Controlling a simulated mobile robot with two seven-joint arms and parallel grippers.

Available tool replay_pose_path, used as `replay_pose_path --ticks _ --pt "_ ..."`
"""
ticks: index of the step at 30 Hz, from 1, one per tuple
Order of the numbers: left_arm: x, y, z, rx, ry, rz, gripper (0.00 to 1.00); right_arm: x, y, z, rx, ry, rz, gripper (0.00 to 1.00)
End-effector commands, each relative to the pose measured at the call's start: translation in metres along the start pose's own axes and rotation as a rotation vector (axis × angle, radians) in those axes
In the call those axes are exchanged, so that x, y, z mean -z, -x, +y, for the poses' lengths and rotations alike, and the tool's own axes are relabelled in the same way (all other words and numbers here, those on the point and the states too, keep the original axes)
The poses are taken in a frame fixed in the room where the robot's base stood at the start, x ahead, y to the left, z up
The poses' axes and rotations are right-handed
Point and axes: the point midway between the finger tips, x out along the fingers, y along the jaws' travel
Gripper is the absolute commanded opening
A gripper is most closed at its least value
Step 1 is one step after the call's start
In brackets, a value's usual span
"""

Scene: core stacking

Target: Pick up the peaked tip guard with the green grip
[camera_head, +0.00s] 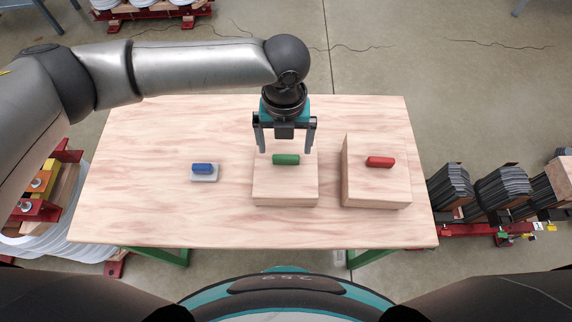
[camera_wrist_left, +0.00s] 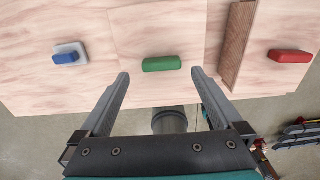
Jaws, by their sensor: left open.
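The green grip (camera_head: 286,160) lies on top of the middle wooden block (camera_head: 285,190); no separate guard body shows clearly beneath it. My left gripper (camera_head: 284,149) comes in from the far side, open and empty, with its fingertips at either side of the green grip as seen from the head. In the left wrist view the green grip (camera_wrist_left: 162,64) sits ahead of and between the two open fingers, apart from both. My right gripper is not in view.
A blue grip on a pale plate (camera_head: 204,174) lies on the table (camera_head: 130,215) at the left. A red grip (camera_head: 380,162) lies on a taller wooden block (camera_head: 376,190) at the right. The front left of the table is clear. Racks with dark stacked sheets (camera_head: 502,187) stand beyond the right edge.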

Motion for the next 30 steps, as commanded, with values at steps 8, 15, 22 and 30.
replay_pose_path --ticks 8,15,22,30 --pt "0.001 -0.039 -0.002 -0.002 -0.001 0.001 1.00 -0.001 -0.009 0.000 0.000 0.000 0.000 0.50" --pt "0.001 -0.039 -0.002 -0.001 -0.001 0.000 0.97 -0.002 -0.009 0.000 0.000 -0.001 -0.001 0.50" --pt "0.001 -0.038 -0.002 -0.001 -0.001 0.001 0.71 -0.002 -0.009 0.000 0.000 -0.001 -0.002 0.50" --pt "0.001 -0.038 -0.002 -0.001 -0.001 0.001 0.40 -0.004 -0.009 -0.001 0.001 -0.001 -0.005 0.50"
